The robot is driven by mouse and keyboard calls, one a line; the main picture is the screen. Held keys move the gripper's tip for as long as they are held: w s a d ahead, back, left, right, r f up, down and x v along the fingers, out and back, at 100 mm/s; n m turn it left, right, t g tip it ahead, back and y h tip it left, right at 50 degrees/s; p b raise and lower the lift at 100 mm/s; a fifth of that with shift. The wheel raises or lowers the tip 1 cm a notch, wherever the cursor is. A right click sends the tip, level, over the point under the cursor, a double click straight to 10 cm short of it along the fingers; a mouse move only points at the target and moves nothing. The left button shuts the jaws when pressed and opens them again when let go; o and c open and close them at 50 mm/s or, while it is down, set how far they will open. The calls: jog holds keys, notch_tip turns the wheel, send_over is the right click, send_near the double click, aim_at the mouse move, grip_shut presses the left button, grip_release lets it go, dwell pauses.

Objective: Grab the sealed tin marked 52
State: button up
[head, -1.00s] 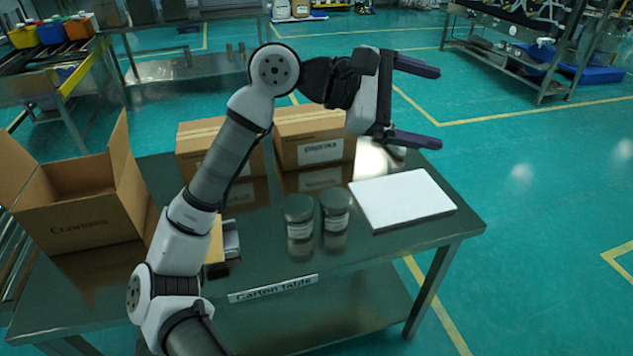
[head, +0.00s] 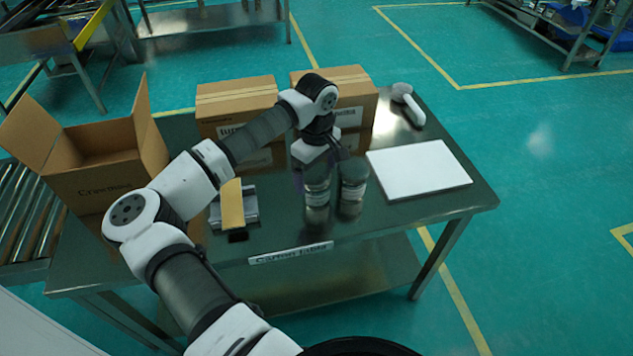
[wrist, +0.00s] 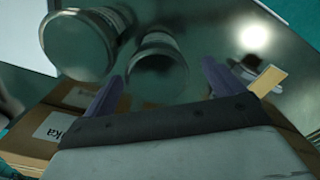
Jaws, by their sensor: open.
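Two grey metal tins with pale labels stand side by side on the steel table. The left tin (head: 317,192) also shows in the wrist view (wrist: 157,66). The right tin (head: 353,188) also shows in the wrist view (wrist: 82,45), larger and at the upper left. The number 52 cannot be read on either. My gripper (head: 314,172) is open and points down at the left tin. In the wrist view its fingers (wrist: 160,78) spread on either side of that tin's lid. Whether they touch it I cannot tell.
A white board (head: 418,170) lies right of the tins, with a white handheld device (head: 408,104) behind it. Two closed cartons (head: 237,104) (head: 352,88) stand behind. An open carton (head: 90,178) is at left. A grey holder with a yellow piece (head: 232,205) lies left of the tins.

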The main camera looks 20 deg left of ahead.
jog(key=shift+w+a+f+p, duration=0.15)
jog(key=shift+f+p, duration=0.5)
jog(key=shift+f, duration=0.9)
jog(key=shift+w+a+f+p, duration=0.15)
jog(key=shift+f+p, duration=0.5)
jog(key=shift+f, duration=0.9)
jog(key=shift+d, duration=0.1)
jog(key=c, duration=1.2)
